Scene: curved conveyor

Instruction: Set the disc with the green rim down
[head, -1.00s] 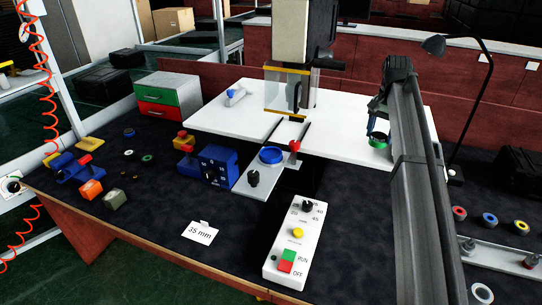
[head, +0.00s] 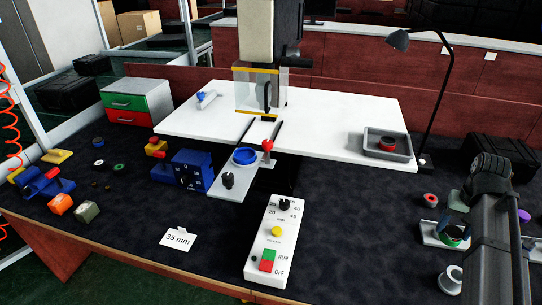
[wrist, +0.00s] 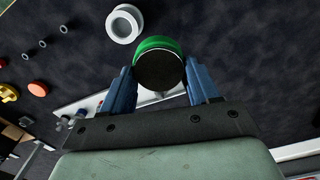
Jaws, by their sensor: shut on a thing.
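The disc with the green rim and dark face shows in the wrist view (wrist: 160,64), between the two blue fingers of my gripper (wrist: 161,78), which is shut on it. In the head view the disc (head: 453,239) is low at the right, over or beside a pale metal holder (head: 432,236). My arm hides part of the disc and of my gripper there. I cannot tell whether the disc touches the holder.
A white round piece (head: 450,278) is near the holder, and a lamp (head: 440,95) stands behind. The dark bench (head: 350,225) is clear between the control box (head: 270,240) and the holder.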

